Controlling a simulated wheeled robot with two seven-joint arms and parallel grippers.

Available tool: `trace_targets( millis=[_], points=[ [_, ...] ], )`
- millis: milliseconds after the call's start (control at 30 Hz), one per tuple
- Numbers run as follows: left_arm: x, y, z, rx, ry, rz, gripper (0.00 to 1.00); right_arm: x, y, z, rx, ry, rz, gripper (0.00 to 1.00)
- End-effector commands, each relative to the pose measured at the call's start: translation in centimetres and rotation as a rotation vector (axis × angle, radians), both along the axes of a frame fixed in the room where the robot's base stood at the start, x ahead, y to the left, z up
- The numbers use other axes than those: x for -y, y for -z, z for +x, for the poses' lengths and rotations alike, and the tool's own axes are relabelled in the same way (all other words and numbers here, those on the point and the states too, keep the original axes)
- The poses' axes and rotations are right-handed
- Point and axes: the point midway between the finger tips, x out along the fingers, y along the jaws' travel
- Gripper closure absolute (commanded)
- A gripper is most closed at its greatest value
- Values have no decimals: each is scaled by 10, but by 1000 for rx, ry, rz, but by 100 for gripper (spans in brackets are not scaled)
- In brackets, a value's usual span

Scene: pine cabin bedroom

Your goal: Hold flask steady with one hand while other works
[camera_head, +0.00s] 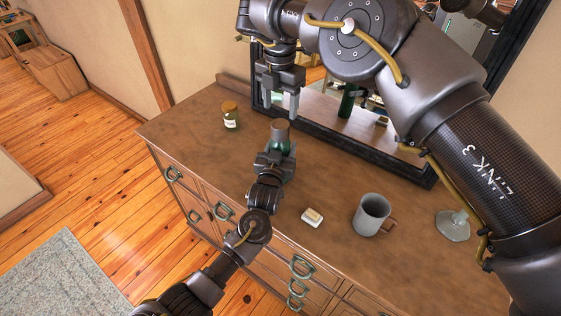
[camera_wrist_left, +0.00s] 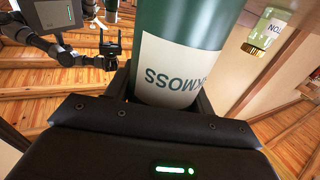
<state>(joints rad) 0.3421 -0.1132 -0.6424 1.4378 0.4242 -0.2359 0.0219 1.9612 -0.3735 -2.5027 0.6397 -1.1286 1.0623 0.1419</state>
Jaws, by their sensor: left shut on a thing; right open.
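The flask (camera_head: 287,148) stands upright on the dresser top, with a dark green body and a grey-brown cap (camera_head: 279,128). In the left wrist view, its green body (camera_wrist_left: 190,30) and pale label (camera_wrist_left: 170,72) fill the middle, with upside-down lettering. My left gripper (camera_head: 274,158) is shut around the flask's body, below the cap; its fingers partly hide the flask. My right gripper (camera_head: 282,103) is open and empty, pointing down just above and behind the cap, apart from it.
A small lidded jar (camera_head: 230,117) stands left on the dresser (camera_head: 190,122). A soap-like block (camera_head: 312,217), a grey mug (camera_head: 371,214) and an upturned glass-like piece (camera_head: 453,224) lie to the right. A black-framed mirror (camera_head: 345,135) leans behind, close to my right arm.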

Motion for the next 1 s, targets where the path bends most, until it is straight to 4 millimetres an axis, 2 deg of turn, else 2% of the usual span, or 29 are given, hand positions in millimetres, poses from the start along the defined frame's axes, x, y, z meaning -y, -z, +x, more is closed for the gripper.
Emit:
trace_targets(
  millis=[33,233,367,467,800,1000],
  points=[
    [0,1,0,-2,0,1,72,0,0,0,0,0,0,37],
    [0,1,0,-2,0,1,98,0,-1,0,3,0,0,37],
    [0,1,0,-2,-1,1,100,8,-12,5,20,-45,-13,37],
    [0,1,0,-2,-1,1,100,9,-12,5,19,-236,-18,37],
    [0,1,0,-3,0,2,100,6,-4,2,1,-1104,-11,37],
    [0,1,0,-3,0,2,100,1,0,0,-3,-1442,2,37]
  ],
)
